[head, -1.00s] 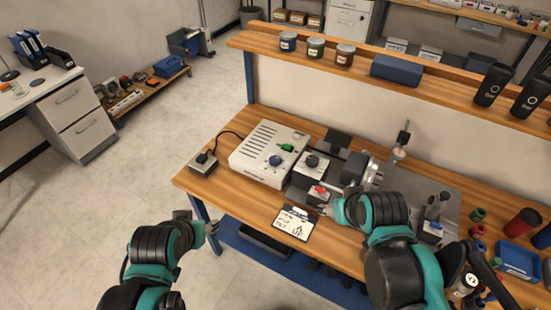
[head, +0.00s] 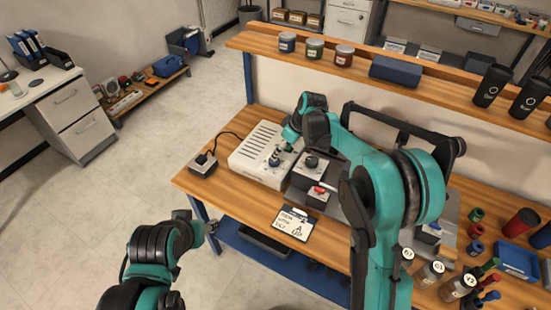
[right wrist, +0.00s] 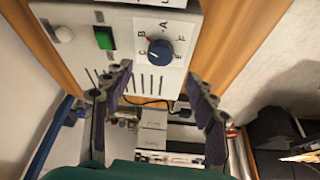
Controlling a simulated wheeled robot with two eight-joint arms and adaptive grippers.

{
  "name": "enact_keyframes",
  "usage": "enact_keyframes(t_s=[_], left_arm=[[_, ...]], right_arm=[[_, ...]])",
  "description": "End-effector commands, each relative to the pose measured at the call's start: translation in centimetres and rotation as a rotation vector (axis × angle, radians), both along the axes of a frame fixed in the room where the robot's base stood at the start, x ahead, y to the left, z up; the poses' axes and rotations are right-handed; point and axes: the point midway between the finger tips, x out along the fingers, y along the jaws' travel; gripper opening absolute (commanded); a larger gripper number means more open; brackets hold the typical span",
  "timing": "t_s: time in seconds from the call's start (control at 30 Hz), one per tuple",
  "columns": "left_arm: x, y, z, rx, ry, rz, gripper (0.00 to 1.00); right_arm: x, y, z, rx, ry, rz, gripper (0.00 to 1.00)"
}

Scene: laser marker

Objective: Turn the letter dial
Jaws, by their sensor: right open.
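The letter dial is a dark blue knob (right wrist: 160,51) on the pale face of a control box (right wrist: 105,65), ringed by letters A, B, C, E and F. I cannot tell which letter it points to. My right gripper (right wrist: 160,84) is open and empty, its two fingers apart on either side below the dial in the right wrist view. In the head view my right gripper (head: 281,153) is over the dial end of the box (head: 250,165) and partly covers the dial. My left gripper (head: 211,226) is left of the bench front; its fingers are too small to read.
A green switch (right wrist: 103,38) sits beside the dial. A small cabled box (head: 202,162) is to the left. A written card (head: 297,222) lies at the bench's front edge.

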Motion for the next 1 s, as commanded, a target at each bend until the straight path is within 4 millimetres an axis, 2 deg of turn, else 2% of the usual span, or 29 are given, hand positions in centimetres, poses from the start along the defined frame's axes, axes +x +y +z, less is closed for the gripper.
enact_keyframes(t_s=[0.43, 0.6, 0.83, 0.87, 1.0], left_arm=[[0.0, 0.0, -2.1, 0.000, 0.000, 0.000, 0.48], [0.0, 0.0, -2.3, 0.000, 0.000, 0.000, 0.48], [0.0, 0.0, -2.3, 0.000, 0.000, 0.000, 0.48], [0.0, 0.0, -2.3, 0.000, 0.000, 0.000, 0.48], [0.0, 0.0, -2.3, 0.000, 0.000, 0.000, 0.48]], right_arm=[[1.5, 2.0, -6.2, 0.000, 0.000, 0.001, 0.58], [1.8, 2.3, -7.0, 0.000, 0.000, 0.000, 0.58], [1.8, 2.3, -7.0, 0.000, 0.000, -0.001, 0.58], [1.8, 2.3, -7.0, 0.000, 0.000, -0.001, 0.55], [1.8, 2.3, -7.0, 0.000, 0.000, -0.001, 0.18]])
